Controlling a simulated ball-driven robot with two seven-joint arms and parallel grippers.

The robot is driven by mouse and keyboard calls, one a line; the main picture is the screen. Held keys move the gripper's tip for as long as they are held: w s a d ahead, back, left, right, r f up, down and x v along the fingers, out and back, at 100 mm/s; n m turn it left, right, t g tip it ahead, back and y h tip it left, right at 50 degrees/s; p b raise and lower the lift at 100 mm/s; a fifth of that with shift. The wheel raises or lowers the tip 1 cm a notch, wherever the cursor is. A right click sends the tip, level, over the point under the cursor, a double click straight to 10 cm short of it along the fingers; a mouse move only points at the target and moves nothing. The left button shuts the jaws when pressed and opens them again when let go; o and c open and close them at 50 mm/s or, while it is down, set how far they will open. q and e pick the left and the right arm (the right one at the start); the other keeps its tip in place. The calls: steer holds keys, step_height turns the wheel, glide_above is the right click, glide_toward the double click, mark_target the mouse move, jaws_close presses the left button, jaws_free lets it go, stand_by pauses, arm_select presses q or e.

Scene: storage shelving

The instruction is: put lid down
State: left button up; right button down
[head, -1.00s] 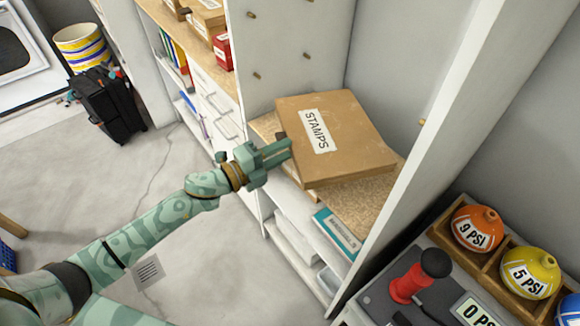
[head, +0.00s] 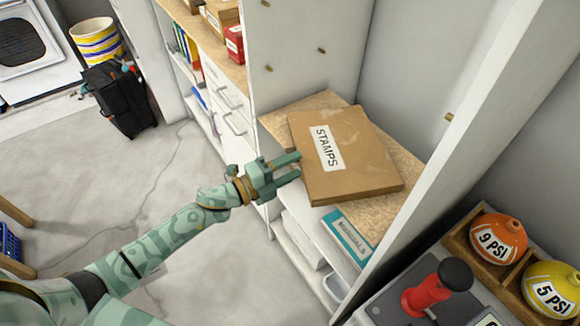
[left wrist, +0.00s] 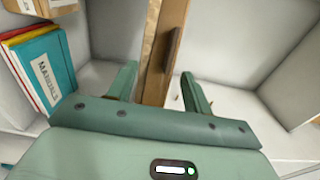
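The brown cardboard lid (head: 360,155) with a white STAMPS label lies on the speckled tan shelf board (head: 300,106), its front edge at or slightly over the board's edge. My left gripper (head: 297,166) is at the lid's left front edge, its two fingers spread and empty. In the left wrist view the lid's edge (left wrist: 157,75) stands upright in the picture between the open fingers (left wrist: 160,88), with a dark brown handle (left wrist: 172,48) on it. Neither finger visibly grips it. My right gripper is not in view.
A white upright panel (head: 460,130) stands right of the lid. Orange (head: 498,240) and yellow (head: 551,290) balls and a red pump (head: 428,297) are at lower right. The floor at left is mostly clear.

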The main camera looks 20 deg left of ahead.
arm_select(q)
steer(key=shift+r, duration=0.15)
steer(key=shift+s+a, duration=0.2)
steer(key=p+v, duration=0.1)
steer(key=v, duration=1.1)
steer(key=s+a+f+n+g+y, duration=0.1)
steer(key=s+a+f+n+y, duration=0.2)
steer(key=f, duration=0.6)
steer(key=s+a+f+n+g+y, duration=0.1)
steer(key=s+f+n+y, duration=0.2)
steer(key=f+n, duration=0.4)
steer(key=s+a+f+n+g+y, duration=0.1)
steer(key=s+a+f+n+y, duration=0.25)
steer(key=f, duration=0.65)
steer(key=s+d+f+n+g+y, duration=0.1)
steer(key=s+f+n+g, duration=0.1)
steer(key=s+f, duration=0.45)
steer(key=s+f+n+g+y, duration=0.1)
steer(key=s+f+n+g, duration=0.25)
steer(key=s, duration=0.55)
steer(key=s+d+f+n+g, duration=0.1)
steer(key=s+d+f+g, duration=0.1)
steer(key=s, duration=0.7)
steer(key=s+d+f+n+g, duration=0.2)
steer(key=s+f+g, duration=0.1)
steer(key=s, duration=0.7)
steer(key=shift+d+f+n, duration=0.3)
steer(key=shift+d, duration=0.05)
